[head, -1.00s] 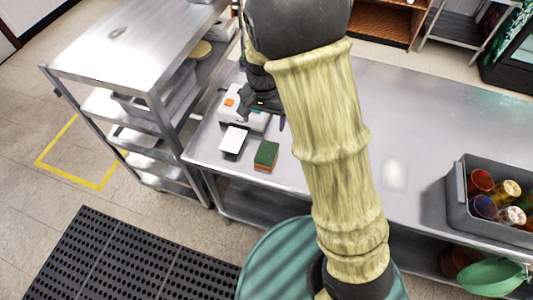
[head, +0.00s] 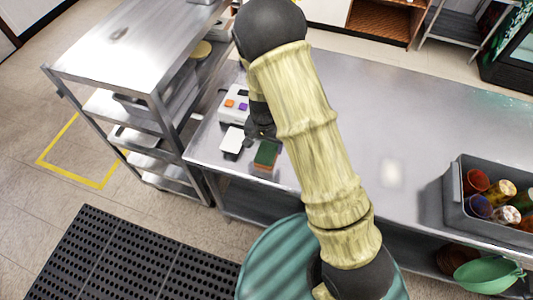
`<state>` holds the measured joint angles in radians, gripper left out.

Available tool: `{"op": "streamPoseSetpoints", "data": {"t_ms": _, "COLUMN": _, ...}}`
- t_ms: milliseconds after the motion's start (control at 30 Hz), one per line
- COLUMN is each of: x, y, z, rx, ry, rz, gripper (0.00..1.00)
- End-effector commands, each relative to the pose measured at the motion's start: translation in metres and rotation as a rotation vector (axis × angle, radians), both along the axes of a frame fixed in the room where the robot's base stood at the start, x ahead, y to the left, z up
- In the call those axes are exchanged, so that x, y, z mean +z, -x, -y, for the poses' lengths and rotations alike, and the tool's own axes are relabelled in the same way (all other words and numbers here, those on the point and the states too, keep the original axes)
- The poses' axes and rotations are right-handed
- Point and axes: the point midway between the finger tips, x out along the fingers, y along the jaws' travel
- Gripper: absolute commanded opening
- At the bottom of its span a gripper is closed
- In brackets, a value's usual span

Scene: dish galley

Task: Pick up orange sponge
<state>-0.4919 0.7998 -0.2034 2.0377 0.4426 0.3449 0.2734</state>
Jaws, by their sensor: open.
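A block-shaped sponge (head: 266,155) with a dark green top and an orange-brown side lies on the steel counter near its front edge. My gripper (head: 263,137) is open, pointing down just behind the sponge in the head view. It appears to overlap the sponge's far edge. I cannot tell its height or whether it touches the sponge. The fingertips are small and dark, and nothing is visible in them.
A white card-like item (head: 232,140) lies left of the sponge. A white box (head: 232,118) with orange and purple parts stands behind it. A steel shelf rack (head: 150,85) stands left. A grey bin (head: 456,205) of cups sits right. The counter's middle (head: 420,120) is clear.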

Motion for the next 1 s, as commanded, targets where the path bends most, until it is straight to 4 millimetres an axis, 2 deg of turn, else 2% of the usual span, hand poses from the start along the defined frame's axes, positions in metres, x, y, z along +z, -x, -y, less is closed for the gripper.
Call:
{"op": "streamPoseSetpoints", "data": {"t_ms": 267, "x": -0.006, "y": 0.001, "z": 0.001, "rx": -0.002, "ry": 0.001, "rz": -0.003, "gripper": 0.85}}
{"op": "streamPoseSetpoints", "data": {"t_ms": 600, "x": -0.045, "y": 0.001, "z": 0.005, "rx": -0.001, "ry": 0.001, "rz": -0.003, "gripper": 0.85}}
{"op": "streamPoseSetpoints", "data": {"t_ms": 700, "x": -0.051, "y": 0.001, "z": 0.005, "rx": -0.001, "ry": 0.001, "rz": -0.001, "gripper": 0.85}}
{"op": "streamPoseSetpoints", "data": {"t_ms": 1000, "x": -0.052, "y": 0.001, "z": 0.005, "rx": 0.000, "ry": 0.000, "rz": -0.001, "gripper": 0.85}}
